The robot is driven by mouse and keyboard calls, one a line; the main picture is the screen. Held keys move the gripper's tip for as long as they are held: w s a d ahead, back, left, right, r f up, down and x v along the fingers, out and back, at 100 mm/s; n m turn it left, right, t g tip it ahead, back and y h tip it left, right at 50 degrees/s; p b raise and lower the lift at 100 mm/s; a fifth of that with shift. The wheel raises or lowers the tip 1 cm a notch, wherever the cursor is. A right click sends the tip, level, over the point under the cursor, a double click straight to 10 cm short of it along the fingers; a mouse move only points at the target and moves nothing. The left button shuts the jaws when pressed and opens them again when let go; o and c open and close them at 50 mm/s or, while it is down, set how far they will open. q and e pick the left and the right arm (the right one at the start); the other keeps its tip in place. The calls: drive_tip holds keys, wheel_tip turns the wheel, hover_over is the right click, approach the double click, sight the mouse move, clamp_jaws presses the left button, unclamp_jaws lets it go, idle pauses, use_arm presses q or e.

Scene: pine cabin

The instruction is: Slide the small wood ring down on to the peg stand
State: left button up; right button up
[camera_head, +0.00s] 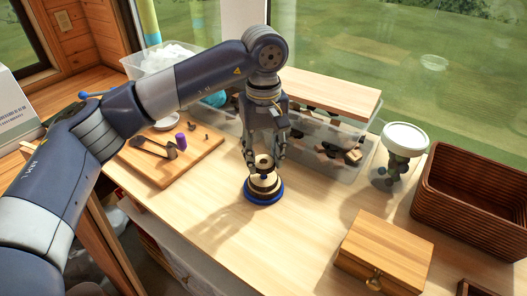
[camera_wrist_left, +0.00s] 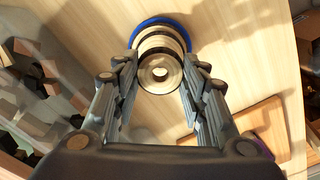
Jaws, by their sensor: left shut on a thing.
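The peg stand shows as a stack of pale wood and dark rings over a blue bottom ring (camera_head: 264,195), on the table in the middle of the head view; the blue ring also shows in the left wrist view (camera_wrist_left: 158,22). The small wood ring (camera_wrist_left: 160,86) is at the top of the stack, between the fingers of my left gripper (camera_wrist_left: 160,78). In the head view my left gripper (camera_head: 264,160) points down over the stack, shut on the small ring. A pale round spot shows in the ring's middle. I cannot tell how far down the peg the ring sits.
A wood board (camera_head: 165,165) with a purple piece (camera_head: 181,141) lies to the left. Clear bins (camera_head: 325,150) stand behind. A white-topped jar (camera_head: 404,140), a wicker basket (camera_head: 470,205) and a wooden box (camera_head: 385,250) stand to the right. The table in front is clear.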

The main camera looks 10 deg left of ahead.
use_arm(q)
drive_tip(key=shift+f, duration=0.1)
drive_tip(key=shift+f, duration=0.15)
drive_tip(key=shift+f+b, duration=0.95)
drive_tip(key=o, duration=1.3)
drive_tip(key=shift+c, duration=0.2)
drive_tip(key=shift+r, duration=0.1)
drive_tip(key=shift+r, duration=0.25)
wheel_tip(320, 180, up, 12)
drive_tip(key=shift+f, duration=0.2)
